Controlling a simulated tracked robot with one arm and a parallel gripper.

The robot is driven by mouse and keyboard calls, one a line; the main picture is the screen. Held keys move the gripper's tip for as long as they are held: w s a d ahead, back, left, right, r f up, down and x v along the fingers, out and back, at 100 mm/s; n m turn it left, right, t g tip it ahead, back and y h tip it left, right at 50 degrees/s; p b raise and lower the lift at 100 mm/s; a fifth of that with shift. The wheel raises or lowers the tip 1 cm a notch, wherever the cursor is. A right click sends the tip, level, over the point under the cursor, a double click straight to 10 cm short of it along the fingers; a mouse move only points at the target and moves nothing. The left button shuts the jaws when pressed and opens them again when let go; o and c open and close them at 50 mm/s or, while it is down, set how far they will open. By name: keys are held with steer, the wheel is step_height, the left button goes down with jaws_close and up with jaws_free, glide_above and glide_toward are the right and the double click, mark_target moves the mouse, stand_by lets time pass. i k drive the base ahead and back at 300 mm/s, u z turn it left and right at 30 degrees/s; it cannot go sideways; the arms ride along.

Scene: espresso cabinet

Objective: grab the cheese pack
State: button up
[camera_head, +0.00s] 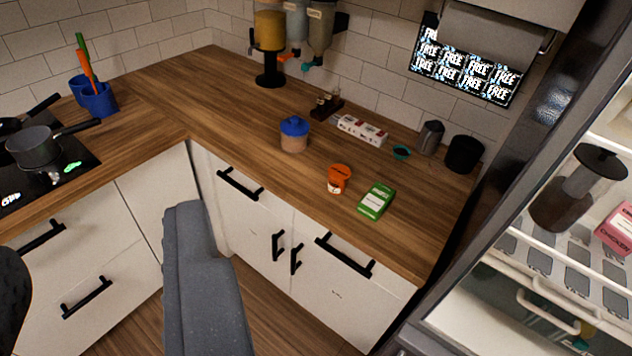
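A small green pack (376,202) with a pale label lies flat near the front edge of the wooden counter, toward its right end. Its print is too small to read, so I cannot confirm that it is the cheese pack. An orange and white tub (339,179) stands just left of it, apart from it. A grey padded-looking part, likely mine, rises from the bottom edge left of the middle. No gripper fingertips show, and nothing is seen touching the green pack.
The wooden counter (225,105) also holds a blue-lidded jar (294,135), a white carton (362,130), a black canister (463,154) and dispensers (270,40). An open fridge (560,250) at right holds a pitcher (577,190) and a pink chicken box (618,229). Pan (33,146) at left.

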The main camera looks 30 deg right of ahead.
mark_target(373, 205)
steer(key=u, duration=0.15)
steer(key=i, duration=1.15)
steer(key=z, duration=0.45)
